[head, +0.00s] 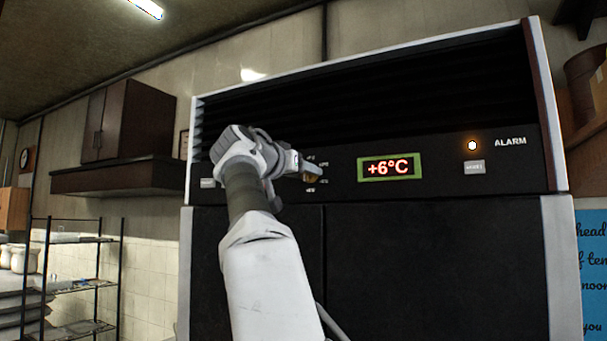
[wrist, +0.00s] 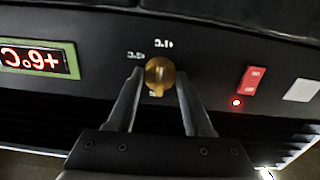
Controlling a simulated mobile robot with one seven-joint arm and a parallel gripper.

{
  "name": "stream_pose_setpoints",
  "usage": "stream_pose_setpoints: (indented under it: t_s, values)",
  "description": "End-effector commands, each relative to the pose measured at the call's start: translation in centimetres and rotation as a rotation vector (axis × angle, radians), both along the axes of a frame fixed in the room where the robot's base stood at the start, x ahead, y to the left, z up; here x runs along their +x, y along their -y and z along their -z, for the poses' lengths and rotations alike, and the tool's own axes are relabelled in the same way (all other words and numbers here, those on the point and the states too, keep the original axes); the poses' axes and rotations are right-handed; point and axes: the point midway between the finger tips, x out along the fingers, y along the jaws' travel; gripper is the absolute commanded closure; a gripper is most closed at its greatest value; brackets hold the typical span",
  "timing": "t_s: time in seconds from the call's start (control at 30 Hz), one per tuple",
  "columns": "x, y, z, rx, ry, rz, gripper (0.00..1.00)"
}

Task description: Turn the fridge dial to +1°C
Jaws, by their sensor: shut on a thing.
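The fridge dial is a round brass-coloured knob (wrist: 159,76) on the black control panel, with small temperature marks around it. In the wrist view, it sits between the two fingers of my gripper (wrist: 160,84), which is shut on it. In the head view, my gripper (head: 304,168) reaches the panel from the left and covers most of the dial (head: 311,177). The marks look mirrored in the wrist view, and I cannot tell which one the dial points at. The green-framed display (head: 389,168) right of the dial reads +6°C; it also shows in the wrist view (wrist: 40,60).
An orange alarm lamp (head: 472,146) glows at the panel's right, above a small grey button (head: 474,167). A red switch (wrist: 252,78) shows in the wrist view. Dark louvres (head: 370,95) run above the panel. A wire shelf (head: 85,285) stands far left.

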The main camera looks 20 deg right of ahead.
Motion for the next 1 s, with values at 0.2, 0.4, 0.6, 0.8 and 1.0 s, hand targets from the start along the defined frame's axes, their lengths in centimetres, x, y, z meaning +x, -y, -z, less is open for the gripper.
stream_pose_setpoints:
  t_s: [0.2, 0.4, 0.6, 0.8, 1.0]
  values:
    - [0.07, 0.01, 0.16, 0.031, 0.034, 0.001, 1.0]
    - [0.07, 0.01, 0.16, 0.036, 0.042, 0.0, 1.0]
    - [0.07, 0.01, 0.15, 0.036, 0.042, 0.0, 1.0]
    - [0.06, 0.0, 0.12, 0.035, 0.041, 0.0, 0.22]
    - [0.04, 0.01, 0.07, 0.034, 0.042, 0.0, 0.19]
